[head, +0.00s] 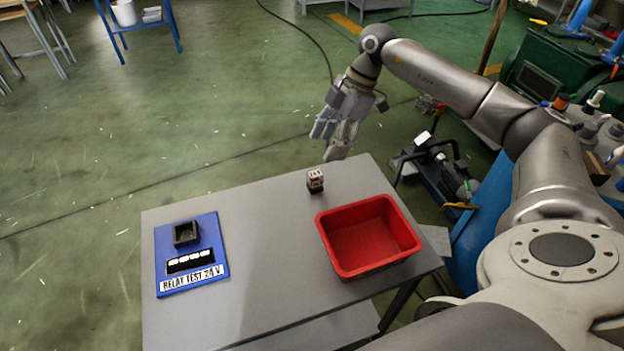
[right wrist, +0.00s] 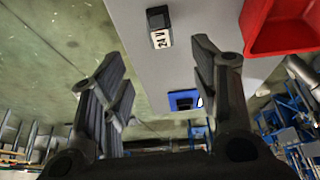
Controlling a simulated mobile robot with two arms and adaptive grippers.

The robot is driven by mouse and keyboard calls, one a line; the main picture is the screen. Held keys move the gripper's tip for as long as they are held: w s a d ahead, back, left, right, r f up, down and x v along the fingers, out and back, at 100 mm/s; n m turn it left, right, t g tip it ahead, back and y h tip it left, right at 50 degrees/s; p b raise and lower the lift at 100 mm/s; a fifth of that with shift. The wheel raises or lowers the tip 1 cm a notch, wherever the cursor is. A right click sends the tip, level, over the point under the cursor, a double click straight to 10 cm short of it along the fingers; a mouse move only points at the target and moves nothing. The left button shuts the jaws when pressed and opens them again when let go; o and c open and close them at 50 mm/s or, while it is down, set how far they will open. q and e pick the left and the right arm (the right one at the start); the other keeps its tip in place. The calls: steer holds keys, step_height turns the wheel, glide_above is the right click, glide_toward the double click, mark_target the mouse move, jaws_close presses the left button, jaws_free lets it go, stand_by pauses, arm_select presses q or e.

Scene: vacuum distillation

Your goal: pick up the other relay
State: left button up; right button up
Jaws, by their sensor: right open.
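A small relay (head: 315,181), dark with a pale label, stands on the grey table near its far edge, just behind the red bin. In the right wrist view the relay (right wrist: 159,26) shows its "24V" label and lies beyond the fingertips, between their lines. My right gripper (head: 338,135) is open and empty, above and beyond the table's far edge, apart from the relay. Its two fingers also show wide apart in the right wrist view (right wrist: 160,75). A blue board marked "RELAY TEST 24 V" (head: 218,264) lies at the table's left with a dark square socket (head: 186,233). My left gripper is not in view.
The red bin (head: 368,236) stands on the right of the grey table (head: 265,230) and looks empty. The table middle between board and bin is clear. Green and blue machinery (head: 560,70) stands at the right, beyond my right arm.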

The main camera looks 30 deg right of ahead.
mark_target(315, 173)
steer(key=x, duration=0.4)
steer(key=shift+f, duration=0.35)
steer(key=p+x, duration=0.1)
steer(key=x, duration=0.4)
steer(key=shift+a+f, duration=0.1)
steer(key=shift+f, duration=0.25)
steer(key=c, duration=1.1)
steer(key=shift+r, duration=0.1)
